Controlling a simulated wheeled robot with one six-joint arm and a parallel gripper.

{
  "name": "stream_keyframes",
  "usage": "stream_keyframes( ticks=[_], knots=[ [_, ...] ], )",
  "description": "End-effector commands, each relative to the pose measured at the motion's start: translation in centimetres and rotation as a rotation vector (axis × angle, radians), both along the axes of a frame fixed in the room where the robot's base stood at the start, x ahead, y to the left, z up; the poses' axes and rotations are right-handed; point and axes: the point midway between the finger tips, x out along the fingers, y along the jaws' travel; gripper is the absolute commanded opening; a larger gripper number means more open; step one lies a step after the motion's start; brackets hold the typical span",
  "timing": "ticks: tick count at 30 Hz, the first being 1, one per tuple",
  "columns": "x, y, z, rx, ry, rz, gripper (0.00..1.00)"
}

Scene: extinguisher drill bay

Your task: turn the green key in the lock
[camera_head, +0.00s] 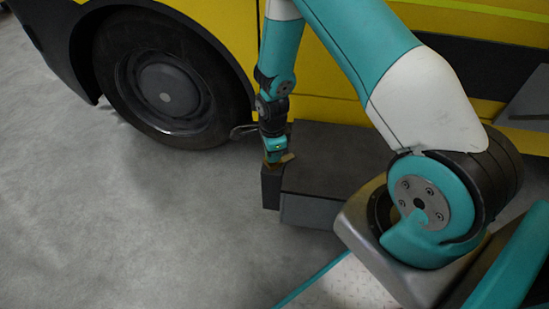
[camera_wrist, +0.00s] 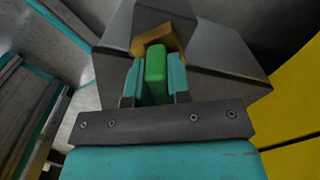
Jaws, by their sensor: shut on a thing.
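The green key (camera_wrist: 155,66) stands between the two teal fingers of my gripper (camera_wrist: 156,84) in the wrist view. The gripper is shut on the key's head. Just beyond the key is a brass-coloured lock piece (camera_wrist: 172,40), set against a dark block. The key's tip is hidden, so I cannot tell how deep it sits or its exact turn. In the head view my gripper (camera_head: 274,155) points down at the near left end of a dark grey box (camera_head: 325,165). The key is not clearly seen there.
A yellow vehicle (camera_head: 230,30) with a large black wheel (camera_head: 165,88) stands behind the box. Open grey concrete floor (camera_head: 130,220) lies to the left and front. The vehicle's yellow side also shows at the right of the wrist view (camera_wrist: 295,115).

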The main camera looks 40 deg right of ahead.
Motion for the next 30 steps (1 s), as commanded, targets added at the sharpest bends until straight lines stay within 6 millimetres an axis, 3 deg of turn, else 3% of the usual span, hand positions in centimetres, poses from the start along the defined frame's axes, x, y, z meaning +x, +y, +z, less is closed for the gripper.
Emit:
stream_keyframes(
  ticks=[22,23,26,27,30],
  knots=[
    [0.03,0.00,0.15,-0.001,-0.001,-0.665,0.00],
    [0.03,0.00,0.09,-0.001,-0.001,-0.679,0.21],
    [0.04,0.00,0.01,-0.001,-0.001,-0.673,0.44],
    [0.03,0.00,0.00,-0.001,-0.001,-0.672,0.48],
    [0.02,0.00,0.00,-0.001,-0.001,-0.671,0.48]
  ],
)
